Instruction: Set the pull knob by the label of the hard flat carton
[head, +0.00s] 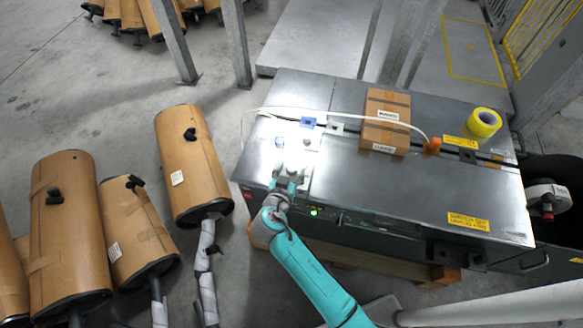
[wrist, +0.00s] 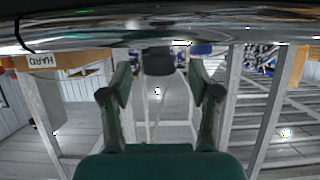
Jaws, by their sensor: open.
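The hard flat carton (head: 385,123) is a brown box lying on the grey machine top (head: 370,180), with white labels on it. In the wrist view the carton (wrist: 75,61) appears upside down with a label (wrist: 45,60) reading "HARD". My gripper (head: 290,174) is open near the machine's front left edge, well left of the carton. In the wrist view a dark piece (wrist: 158,62) shows between the open fingers, not touching them; I cannot tell whether it is the same piece.
A blue block (head: 307,122), a grey block (head: 336,128) and a white hose with an orange end (head: 432,146) lie on the machine. Brown mufflers (head: 193,160) stand on the left. Bare top lies before the carton.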

